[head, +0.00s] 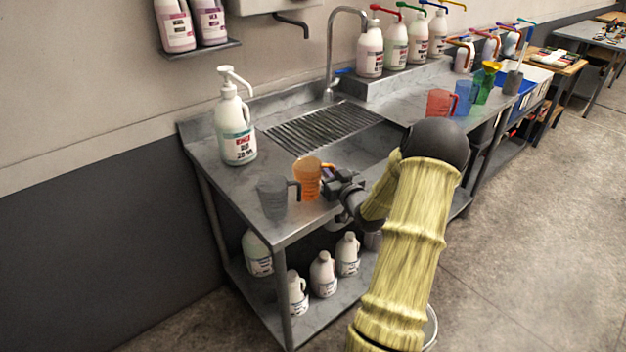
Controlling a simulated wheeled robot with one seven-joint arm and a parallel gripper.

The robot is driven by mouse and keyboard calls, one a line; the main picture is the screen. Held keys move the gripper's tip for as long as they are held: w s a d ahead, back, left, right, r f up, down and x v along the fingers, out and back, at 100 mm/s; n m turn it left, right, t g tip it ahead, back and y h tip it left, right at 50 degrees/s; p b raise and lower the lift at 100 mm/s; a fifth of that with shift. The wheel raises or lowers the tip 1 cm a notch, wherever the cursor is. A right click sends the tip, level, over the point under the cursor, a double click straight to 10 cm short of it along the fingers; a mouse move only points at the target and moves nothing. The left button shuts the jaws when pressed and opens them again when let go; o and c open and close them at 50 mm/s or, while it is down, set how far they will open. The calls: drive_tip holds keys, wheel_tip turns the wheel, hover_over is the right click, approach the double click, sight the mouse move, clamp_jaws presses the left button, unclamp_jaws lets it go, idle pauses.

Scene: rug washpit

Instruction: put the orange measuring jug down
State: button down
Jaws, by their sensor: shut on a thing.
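The orange measuring jug (307,179) is upright at the front of the metal bench, right beside the grey measuring jug (272,197). My gripper (332,181) is at the orange jug's right side and is shut on it, around its handle side. The fingertips are small and partly hidden by the jug and the wrist. The jug's base is at or just above the bench top; I cannot tell whether it touches. My arm reaches in from the lower right and hides part of the bench front.
A white pump bottle (238,125) stands behind on the bench (205,150), left of the drain grate (318,130). Red (440,103), blue (466,97) and green (484,85) jugs stand farther right. Several bottles fill the lower shelf (318,308). Bare bench top lies between the grey jug and the pump bottle.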

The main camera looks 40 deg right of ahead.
drive_tip(key=shift+r, duration=0.1)
wheel_tip(320, 180, up, 10)
idle(0.5)
idle(0.8)
